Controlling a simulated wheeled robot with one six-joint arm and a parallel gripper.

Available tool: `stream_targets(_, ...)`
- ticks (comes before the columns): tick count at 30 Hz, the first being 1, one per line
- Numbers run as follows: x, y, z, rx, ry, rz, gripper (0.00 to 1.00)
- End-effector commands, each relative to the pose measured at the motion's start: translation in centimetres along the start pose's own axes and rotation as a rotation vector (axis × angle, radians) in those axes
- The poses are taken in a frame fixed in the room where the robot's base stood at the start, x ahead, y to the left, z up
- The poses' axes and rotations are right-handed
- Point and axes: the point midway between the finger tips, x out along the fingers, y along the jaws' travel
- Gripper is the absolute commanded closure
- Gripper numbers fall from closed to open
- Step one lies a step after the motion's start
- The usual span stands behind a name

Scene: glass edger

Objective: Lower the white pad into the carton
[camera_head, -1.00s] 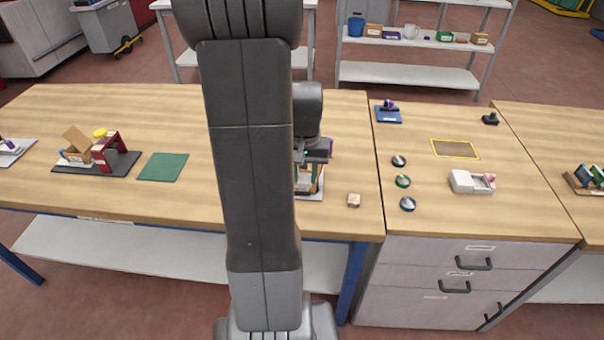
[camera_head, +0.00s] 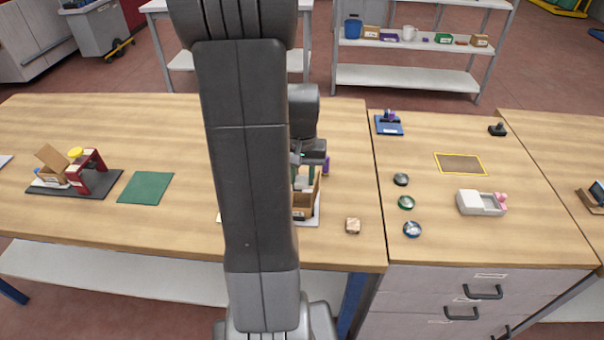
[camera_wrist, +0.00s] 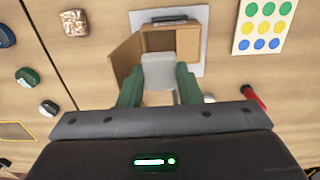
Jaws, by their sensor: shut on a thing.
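My gripper (camera_wrist: 160,82) has two green fingers shut on the white pad (camera_wrist: 160,68), one finger on each side of it. The open brown carton (camera_wrist: 126,60) is below and beyond the pad in the wrist view, with a flap folded out at left. The pad overlaps the carton's opening there; I cannot tell how deep its lower edge is. In the head view my gripper (camera_head: 309,170) is over the carton (camera_head: 302,213), and my arm hides the carton's left part. The carton stands on a white sheet (camera_wrist: 196,18).
A small patterned block (camera_head: 352,226) lies right of the carton. Several round knobs (camera_head: 406,202) and a white tray (camera_head: 478,203) are on the right-hand bench. A card with coloured dots (camera_wrist: 262,25) and a red-tipped item (camera_wrist: 254,97) lie near the carton. A green mat (camera_head: 146,188) is left.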

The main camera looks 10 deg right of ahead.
Motion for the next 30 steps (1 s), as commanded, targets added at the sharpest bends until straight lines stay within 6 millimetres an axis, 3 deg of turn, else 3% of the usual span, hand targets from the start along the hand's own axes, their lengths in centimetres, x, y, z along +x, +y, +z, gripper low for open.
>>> stream_targets(18, 5.2, 0.0, 0.0, 0.0, 0.0, 0.0, 0.9)
stream_targets(30, 5.9, 0.0, 0.0, 0.0, 0.0, 0.0, 0.9)
